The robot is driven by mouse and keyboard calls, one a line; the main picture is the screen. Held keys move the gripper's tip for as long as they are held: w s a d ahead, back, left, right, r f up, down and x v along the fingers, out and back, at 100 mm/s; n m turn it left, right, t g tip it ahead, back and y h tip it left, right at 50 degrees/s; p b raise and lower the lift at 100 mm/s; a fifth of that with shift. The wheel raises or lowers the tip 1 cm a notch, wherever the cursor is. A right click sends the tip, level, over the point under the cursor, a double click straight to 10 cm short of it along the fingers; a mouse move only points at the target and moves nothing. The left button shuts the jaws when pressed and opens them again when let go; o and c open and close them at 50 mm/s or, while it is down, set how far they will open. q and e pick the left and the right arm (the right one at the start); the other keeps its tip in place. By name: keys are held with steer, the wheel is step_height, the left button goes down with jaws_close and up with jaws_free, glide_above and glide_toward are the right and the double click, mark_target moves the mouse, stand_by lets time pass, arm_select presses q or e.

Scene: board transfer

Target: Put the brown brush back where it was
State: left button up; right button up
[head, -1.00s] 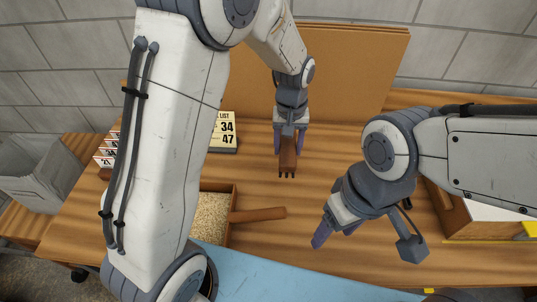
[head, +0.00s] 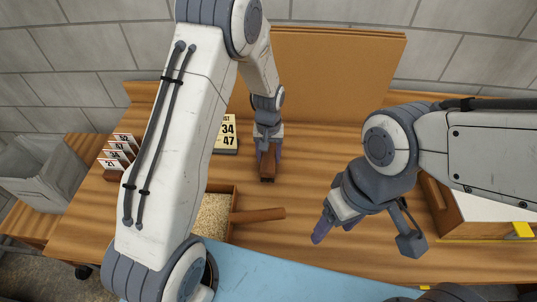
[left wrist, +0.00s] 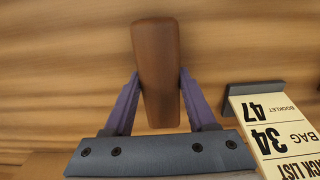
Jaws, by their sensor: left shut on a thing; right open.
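The brown brush (head: 267,168) is in my left gripper (head: 268,154), over the wooden table towards its back. In the left wrist view the brush (left wrist: 157,70) shows as a brown rounded block between the purple fingers of my left gripper (left wrist: 160,95). I cannot tell whether it touches the table. My right gripper (head: 335,232) is open and empty above the table, right of the middle.
A card stand (head: 226,133) is beside my left arm; number cards (head: 118,150) stand farther left. A brown board (head: 330,75) rises at the back. A white-topped box is right.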

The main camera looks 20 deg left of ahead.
arm_select(q)
steer(key=shift+f, duration=0.15)
steer(key=o, duration=1.3)
